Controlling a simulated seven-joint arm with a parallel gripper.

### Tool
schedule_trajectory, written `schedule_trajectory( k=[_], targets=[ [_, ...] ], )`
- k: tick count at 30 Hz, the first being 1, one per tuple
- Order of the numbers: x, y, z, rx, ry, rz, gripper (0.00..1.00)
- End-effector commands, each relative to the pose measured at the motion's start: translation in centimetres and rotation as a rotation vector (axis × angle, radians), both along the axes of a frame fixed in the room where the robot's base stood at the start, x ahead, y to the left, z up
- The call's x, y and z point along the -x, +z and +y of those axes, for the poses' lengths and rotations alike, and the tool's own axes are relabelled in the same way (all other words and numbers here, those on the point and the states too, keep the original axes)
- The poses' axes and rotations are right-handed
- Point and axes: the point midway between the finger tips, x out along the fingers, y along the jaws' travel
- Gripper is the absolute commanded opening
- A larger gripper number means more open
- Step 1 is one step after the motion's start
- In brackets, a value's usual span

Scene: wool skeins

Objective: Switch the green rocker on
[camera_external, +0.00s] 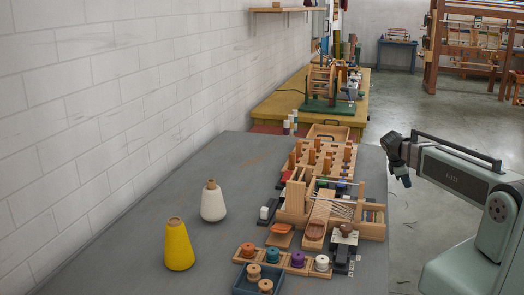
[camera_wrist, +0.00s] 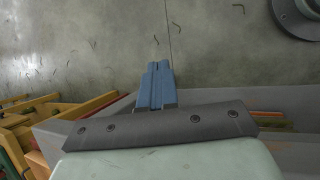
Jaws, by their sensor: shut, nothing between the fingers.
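A small green piece (camera_external: 322,183), probably the green rocker, sits among the wooden racks on the grey table. It is partly hidden by the wooden box in front, and its on or off position is too small to tell. My gripper (camera_external: 406,181) hangs beyond the table's right edge, to the right of the green piece and apart from it. Its blue fingers (camera_wrist: 155,85) are together and empty in the wrist view, with the floor behind them. The green piece is not seen in the wrist view.
A wooden box with metal rods (camera_external: 295,196) and a peg board (camera_external: 318,160) stand close around the green piece. Coloured spools (camera_external: 298,260) lie nearer. Yellow (camera_external: 179,248) and white (camera_external: 213,203) wool cones stand left. The table's left part is mostly clear.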

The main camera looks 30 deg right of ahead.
Motion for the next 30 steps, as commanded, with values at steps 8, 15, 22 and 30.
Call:
schedule_trajectory(
  k=[8, 15, 22, 30],
  targets=[
    [-2.2, 6.9, 2.5, 0.041, 0.112, 0.061, 0.0],
    [-3.6, 12.6, 6.5, 0.037, 0.191, 0.109, 0.0],
    [-5.0, 16.9, 11.6, -0.031, 0.233, 0.126, 0.0],
    [-7.7, 19.9, 20.6, -0.282, 0.197, 0.096, 0.0]
  ],
)
